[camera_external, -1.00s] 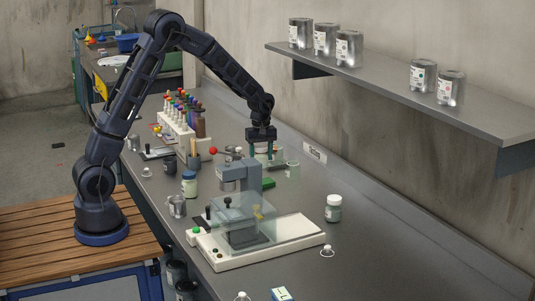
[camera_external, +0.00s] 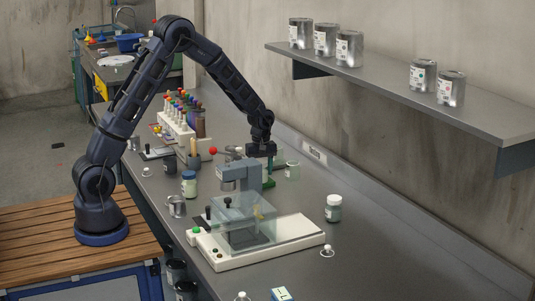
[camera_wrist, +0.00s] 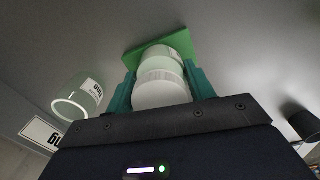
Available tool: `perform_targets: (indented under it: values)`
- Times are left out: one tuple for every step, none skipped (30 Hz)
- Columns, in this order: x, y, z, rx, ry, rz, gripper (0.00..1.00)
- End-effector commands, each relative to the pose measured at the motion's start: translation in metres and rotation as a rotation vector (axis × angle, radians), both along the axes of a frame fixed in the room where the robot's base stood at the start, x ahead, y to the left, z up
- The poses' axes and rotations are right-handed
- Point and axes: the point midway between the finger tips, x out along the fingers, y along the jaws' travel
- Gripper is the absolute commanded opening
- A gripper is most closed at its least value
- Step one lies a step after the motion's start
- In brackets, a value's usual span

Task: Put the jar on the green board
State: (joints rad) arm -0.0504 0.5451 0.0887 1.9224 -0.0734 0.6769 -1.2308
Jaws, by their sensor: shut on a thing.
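The jar (camera_wrist: 160,88), pale with a white lid, sits between the teal fingers of my gripper (camera_wrist: 163,84) in the wrist view. My gripper is shut on it. The green board (camera_wrist: 183,42) lies just beyond the jar's lower end, which overlaps it in this view; I cannot tell whether they touch. In the external view, my gripper (camera_external: 262,164) is low over the bench, behind the grey press machine. A small part of the green board (camera_external: 267,182) shows there beside the machine; the jar is mostly hidden.
A clear glass vessel (camera_external: 292,171) stands close to the right of my gripper; it also shows in the wrist view (camera_wrist: 73,100). The grey machine (camera_external: 240,190) with its clear guard stands in front. A white-lidded jar (camera_external: 333,208) stands farther right. The bench's right side is mostly clear.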

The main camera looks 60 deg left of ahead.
Motion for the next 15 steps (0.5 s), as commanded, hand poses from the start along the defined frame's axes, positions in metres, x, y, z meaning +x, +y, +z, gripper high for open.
perform_targets:
  values:
    - [0.0000, -0.0001, -0.0003, 0.000, 0.000, 0.000, 0.59]
    - [0.0000, -0.0001, -0.0002, 0.000, 0.000, 0.000, 0.65]
    - [0.0000, -0.0001, -0.0001, 0.000, 0.000, 0.000, 0.73]
    - [0.0000, -0.0001, -0.0001, 0.000, 0.000, 0.000, 0.75]
    - [0.0000, -0.0001, -0.0001, 0.000, 0.000, 0.000, 0.75]
    - [0.0000, -0.0001, -0.0001, 0.000, 0.000, 0.000, 0.75]
    - [0.0000, -0.0001, -0.0001, 0.000, 0.000, 0.000, 0.75]
    - [0.0000, -0.0001, -0.0001, 0.000, 0.000, 0.000, 0.75]
    - [0.0000, -0.0001, -0.0001, 0.000, 0.000, 0.000, 0.75]
    - [0.0000, -0.0001, -0.0001, 0.000, 0.000, 0.000, 0.75]
    - [0.0000, -0.0001, 0.0000, 0.000, 0.000, 0.000, 0.75]
    - [0.0000, -0.0001, 0.0005, 0.000, 0.000, 0.000, 0.75]
    - [0.0001, -0.0001, 0.0013, 0.000, 0.000, 0.000, 0.75]
    - [0.0001, -0.0001, 0.0026, 0.000, -0.001, 0.000, 0.75]
    - [0.0003, -0.0001, 0.0051, 0.000, -0.001, 0.000, 0.75]
